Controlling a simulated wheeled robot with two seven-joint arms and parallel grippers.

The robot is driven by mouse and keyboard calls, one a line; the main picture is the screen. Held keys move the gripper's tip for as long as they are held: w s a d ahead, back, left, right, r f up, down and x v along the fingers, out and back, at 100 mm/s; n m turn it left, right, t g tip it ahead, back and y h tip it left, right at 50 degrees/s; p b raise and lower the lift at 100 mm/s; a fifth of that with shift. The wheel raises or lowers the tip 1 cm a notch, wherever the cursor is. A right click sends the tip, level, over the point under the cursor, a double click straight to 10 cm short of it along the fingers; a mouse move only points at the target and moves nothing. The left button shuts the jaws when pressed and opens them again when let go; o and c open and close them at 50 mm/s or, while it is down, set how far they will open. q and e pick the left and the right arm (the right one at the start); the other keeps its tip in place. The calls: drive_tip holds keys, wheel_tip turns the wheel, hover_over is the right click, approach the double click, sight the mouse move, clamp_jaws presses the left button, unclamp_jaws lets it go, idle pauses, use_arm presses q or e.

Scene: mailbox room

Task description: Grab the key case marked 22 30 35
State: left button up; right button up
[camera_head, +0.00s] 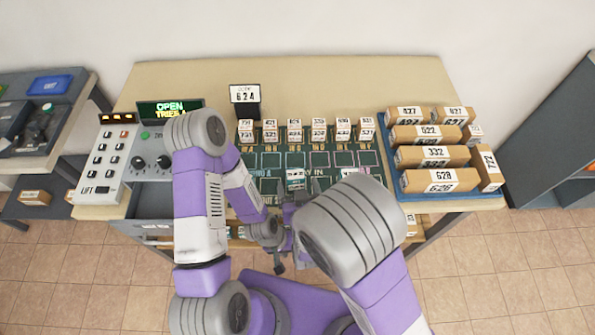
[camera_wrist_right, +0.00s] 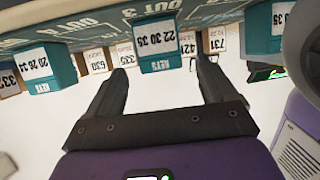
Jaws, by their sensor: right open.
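The key case marked 22 30 35 (camera_wrist_right: 160,42) is a teal block with a white label, upside down in the right wrist view. It stands in front of my right gripper (camera_wrist_right: 162,70), which is open with its fingers apart on either side of the line to it. I cannot see the fingers touching it. In the head view a small teal case with a white label (camera_head: 295,178) appears just beyond the right gripper (camera_head: 292,208); its text is too small to read. My left arm folds down across the table's front; its gripper is too cluttered to make out clearly.
Other teal key cases stand to the left (camera_wrist_right: 38,68) and right (camera_wrist_right: 283,14) in the wrist view. A green slotted board (camera_head: 320,158) carries white-labelled blocks behind. A blue tray of parcels (camera_head: 405,198) is at right, a lift panel (camera_head: 105,160) at left. A display (camera_head: 170,110) reads OPEN.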

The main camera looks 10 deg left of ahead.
sight(296, 182)
drive_tip(key=x, duration=0.6)
drive_tip(key=shift+s+f+b, duration=0.2)
drive_tip(key=shift+f+b, duration=0.1)
drive_tip(key=shift+b, duration=0.05)
drive_tip(key=c, duration=1.1)
